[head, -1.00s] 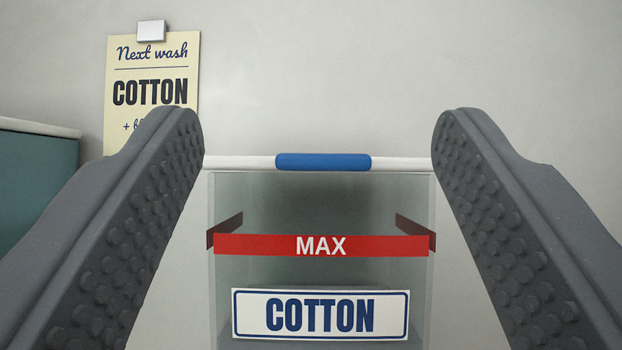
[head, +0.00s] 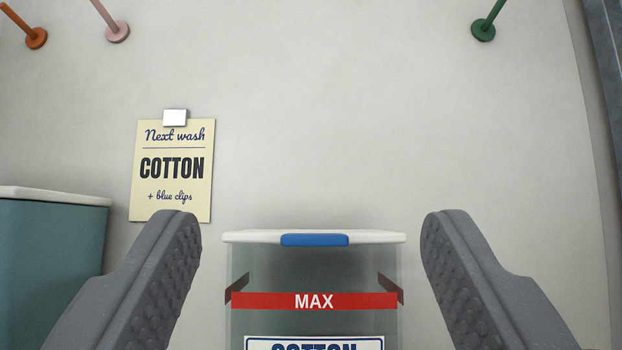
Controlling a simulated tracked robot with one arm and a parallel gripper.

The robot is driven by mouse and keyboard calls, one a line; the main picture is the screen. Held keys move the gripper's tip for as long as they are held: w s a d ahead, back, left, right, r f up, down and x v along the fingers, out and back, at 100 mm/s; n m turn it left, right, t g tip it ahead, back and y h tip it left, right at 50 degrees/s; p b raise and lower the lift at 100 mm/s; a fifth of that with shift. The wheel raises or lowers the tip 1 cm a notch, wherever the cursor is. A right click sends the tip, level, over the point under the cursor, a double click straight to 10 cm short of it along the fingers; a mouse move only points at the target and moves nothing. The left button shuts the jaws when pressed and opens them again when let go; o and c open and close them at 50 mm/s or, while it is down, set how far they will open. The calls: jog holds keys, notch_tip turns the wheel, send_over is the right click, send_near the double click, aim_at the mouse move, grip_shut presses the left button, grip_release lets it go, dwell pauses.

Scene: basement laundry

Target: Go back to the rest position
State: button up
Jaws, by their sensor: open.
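My gripper (head: 311,228) is open and empty, its two grey studded fingers spread apart at the left and right of the head view. Between the fingertips, beyond them, stands a clear bin (head: 314,272) with a white rim, a blue tab (head: 314,240) and a red MAX band (head: 314,301). Its COTTON label (head: 314,345) is cut off by the bottom edge of the picture. No finger appears to touch the bin. The rest position itself is not marked in view.
A note (head: 172,171) reading "Next wash COTTON + blue clips" hangs on the pale wall. A teal box with a white top (head: 52,200) stands at left. Orange (head: 36,38), pink (head: 117,32) and green (head: 483,30) pegs stick out above. The middle wall is bare.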

jog(key=w+a+r+g+h, duration=0.25)
jog(key=a+r, duration=0.25)
jog(key=r, duration=0.6)
jog(key=w+a+r+g+h, duration=0.1)
jog(key=a+r+g, duration=0.3)
jog(key=r, duration=0.6)
jog(key=s+a+r+g+y, duration=0.1)
jog(key=s+a+r, duration=0.4)
jog(key=s, duration=0.5)
jog(key=s+a+r+g+y, duration=0.1)
jog(key=s+a+r+g, duration=0.2)
jog(key=s+a+r, duration=0.3)
jog(key=s+a, duration=0.3)
jog(key=s, duration=0.2)
jog(key=shift+s+a+r, duration=0.15)
jog(key=shift+s+a, duration=0.1)
jog(key=shift+a, duration=0.15)
